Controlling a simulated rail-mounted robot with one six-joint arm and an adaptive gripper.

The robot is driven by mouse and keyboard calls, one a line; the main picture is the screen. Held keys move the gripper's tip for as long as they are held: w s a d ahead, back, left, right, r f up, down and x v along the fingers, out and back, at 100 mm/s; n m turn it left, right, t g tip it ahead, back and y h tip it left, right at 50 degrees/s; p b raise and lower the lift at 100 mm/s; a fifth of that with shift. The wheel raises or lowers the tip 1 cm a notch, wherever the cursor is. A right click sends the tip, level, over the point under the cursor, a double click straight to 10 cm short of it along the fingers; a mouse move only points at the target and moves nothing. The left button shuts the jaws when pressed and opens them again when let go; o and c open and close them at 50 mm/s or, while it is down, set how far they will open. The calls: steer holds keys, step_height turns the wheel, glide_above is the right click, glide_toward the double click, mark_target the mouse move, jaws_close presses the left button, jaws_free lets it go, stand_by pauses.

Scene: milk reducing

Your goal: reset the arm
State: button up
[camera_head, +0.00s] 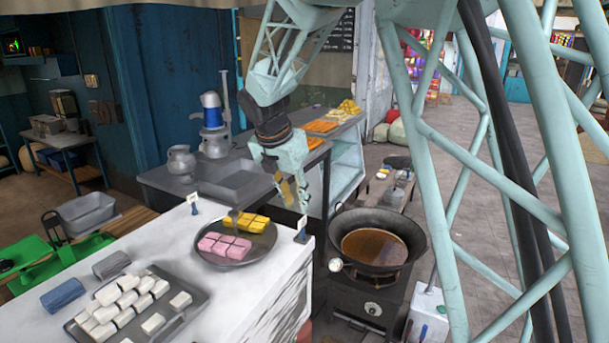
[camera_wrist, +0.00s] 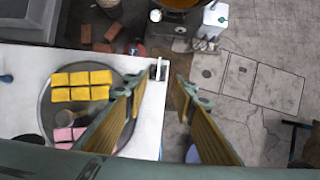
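My gripper (camera_head: 294,193) hangs at the end of my arm, above and just beyond the right back edge of the white counter. In the wrist view my gripper (camera_wrist: 158,100) has its two fingers wide apart with nothing between them. Below it lie the counter's edge, a small sign on a stand and the grey floor. My arm comes down from the top of the head view.
A round tray (camera_head: 224,258) with yellow and pink sweets stands on the white counter (camera_head: 150,245). A rectangular tray (camera_head: 196,296) of white blocks is nearer. A wok (camera_head: 414,238) of brown liquid sits on a stove (camera_head: 366,303) to the right. A blue-topped machine (camera_head: 212,112) stands behind.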

steer(key=s+d+r+m+b, duration=0.35)
steer(key=s+d+m, duration=0.45)
steer(key=s+d, duration=0.3)
steer(key=s+d+r+m+b, duration=0.2)
steer(key=s+d+r+m, duration=0.45)
steer(key=s, duration=0.75)
steer(key=s+d+f+m+b, duration=0.1)
steer(key=s+d+f+m, duration=0.2)
steer(key=s, duration=0.6)
steer(key=s+d+f+m+y+b, duration=0.1)
steer(key=s+d+f+m+b, duration=0.1)
steer(key=s+m, duration=0.5)
steer(key=s+d+f+m+y+b, duration=0.1)
steer(key=s+m, duration=0.5)
steer(key=s, duration=0.6)
step_height(320, 180, down, 3)
steer(key=d+b, duration=0.1)
steer(key=d, duration=0.1)
steer(key=shift+s+d, duration=0.25)
steer(key=shift+d, duration=0.15)
